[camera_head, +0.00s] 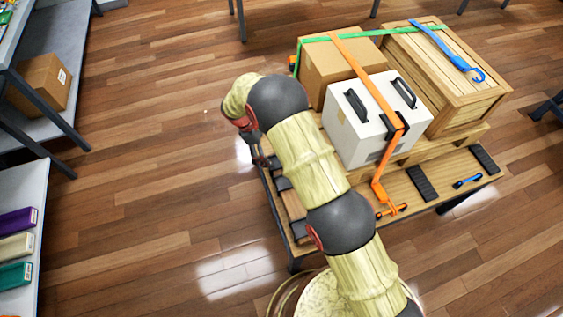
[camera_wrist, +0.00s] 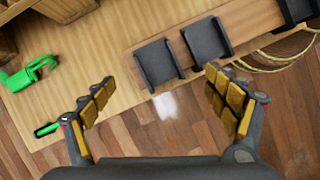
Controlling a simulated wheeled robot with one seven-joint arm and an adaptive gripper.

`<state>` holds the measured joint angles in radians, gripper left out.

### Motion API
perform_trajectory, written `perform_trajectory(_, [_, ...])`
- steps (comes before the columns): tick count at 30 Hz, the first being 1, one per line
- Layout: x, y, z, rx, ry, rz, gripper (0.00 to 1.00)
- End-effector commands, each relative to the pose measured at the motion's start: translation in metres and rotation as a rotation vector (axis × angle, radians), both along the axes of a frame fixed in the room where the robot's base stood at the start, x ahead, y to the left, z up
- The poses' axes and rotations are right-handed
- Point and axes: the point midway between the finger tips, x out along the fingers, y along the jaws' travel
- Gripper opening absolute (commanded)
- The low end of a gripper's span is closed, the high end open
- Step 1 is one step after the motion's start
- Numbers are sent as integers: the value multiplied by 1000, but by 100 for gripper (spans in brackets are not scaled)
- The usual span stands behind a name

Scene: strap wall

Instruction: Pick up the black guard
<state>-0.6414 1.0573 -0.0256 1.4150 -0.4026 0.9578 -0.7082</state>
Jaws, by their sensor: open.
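My gripper (camera_wrist: 157,85) is open and empty in the wrist view, its yellow-padded fingers spread wide. Several black guards lie by the wooden table's edge. One black guard (camera_wrist: 158,63) shows just beyond the gap between the fingertips, apart from them. A second black guard (camera_wrist: 206,40) lies close to its right, and another dark one (camera_wrist: 296,10) is cut off at the upper right. My arm hides most of my gripper and part of the table's left end there.
The wooden table (camera_head: 455,197) carries a white case (camera_head: 365,145), a cardboard box (camera_head: 325,75) and a wooden crate (camera_head: 470,97). Orange (camera_head: 357,62), green and blue straps lie over them. A green hook (camera_wrist: 25,74) lies left in the wrist view. Shelves stand far left; floor between is clear.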

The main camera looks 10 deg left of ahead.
Motion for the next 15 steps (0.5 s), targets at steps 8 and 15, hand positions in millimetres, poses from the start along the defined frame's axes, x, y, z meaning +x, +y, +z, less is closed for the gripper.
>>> perform_trajectory(8, [0, -11, -25, -1, 4, 3, 87])
perform_trajectory(15, [1, -17, -52, 0, 4, 1, 87])
